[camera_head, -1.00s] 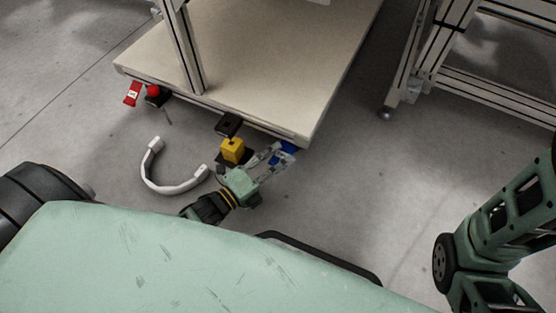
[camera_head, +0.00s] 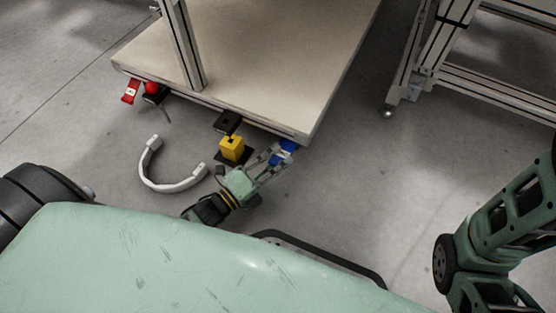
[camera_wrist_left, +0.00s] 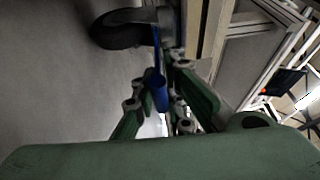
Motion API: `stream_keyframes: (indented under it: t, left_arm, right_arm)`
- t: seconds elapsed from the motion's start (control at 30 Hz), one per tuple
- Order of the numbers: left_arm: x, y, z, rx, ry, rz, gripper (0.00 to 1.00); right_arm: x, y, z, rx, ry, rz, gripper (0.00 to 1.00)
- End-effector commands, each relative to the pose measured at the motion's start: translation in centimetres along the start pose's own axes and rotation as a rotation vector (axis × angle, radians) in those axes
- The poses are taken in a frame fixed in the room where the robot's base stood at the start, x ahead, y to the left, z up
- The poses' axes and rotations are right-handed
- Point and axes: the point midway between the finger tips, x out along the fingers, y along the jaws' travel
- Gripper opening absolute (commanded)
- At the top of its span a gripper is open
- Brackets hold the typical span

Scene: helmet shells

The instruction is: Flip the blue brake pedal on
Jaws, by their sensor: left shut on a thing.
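The blue brake pedal (camera_head: 287,147) sits at the near right corner of the cart, under the platform edge. In the left wrist view the blue pedal (camera_wrist_left: 157,85) runs from beside a black caster wheel (camera_wrist_left: 122,28) down between my fingers. My left gripper (camera_head: 278,156) reaches it from the near left and is shut on it; it also shows in the left wrist view (camera_wrist_left: 160,100). The fingers hide part of the pedal. Of my right arm only green links show at the right; its gripper is out of view.
The cart's beige platform (camera_head: 255,85) has an upright post (camera_head: 183,45). A yellow block (camera_head: 232,149), a white curved handle (camera_head: 168,186) and a red pedal (camera_head: 131,91) are along its near side. A metal frame rack (camera_head: 470,70) stands at right. The floor between is clear.

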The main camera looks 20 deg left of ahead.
Motion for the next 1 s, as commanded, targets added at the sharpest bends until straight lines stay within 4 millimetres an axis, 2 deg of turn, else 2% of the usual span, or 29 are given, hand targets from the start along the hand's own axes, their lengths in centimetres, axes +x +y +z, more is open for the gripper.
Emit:
stream_keyframes:
  t: [0.03,0.1,0.4,0.43,0.67,1.0]
  left_arm:
    - [-0.01,0.73,0.06,0.011,-0.002,-0.015,0.00]
    - [-0.03,0.70,0.05,0.019,-0.001,-0.033,0.00]
    - [-0.06,0.44,0.03,0.024,0.001,-0.040,0.00]
    - [-0.06,0.43,0.03,0.024,0.001,-0.041,0.10]
    - [-0.04,0.39,0.02,0.022,0.000,-0.041,0.30]
    - [-0.34,0.43,0.00,0.020,0.000,-0.041,0.30]
  right_arm:
    - [-0.88,-0.17,-0.28,0.000,-0.001,0.000,0.41]
    - [-1.12,-0.21,-0.32,0.000,-0.002,0.000,0.41]
    - [-0.99,-0.18,-0.25,0.000,-0.003,0.000,0.41]
    - [-0.99,-0.18,-0.24,0.000,-0.003,0.000,0.41]
    - [-0.98,-0.18,-0.24,0.000,-0.003,0.000,0.41]
    - [-0.96,-0.13,-0.19,0.000,-0.003,0.003,0.41]
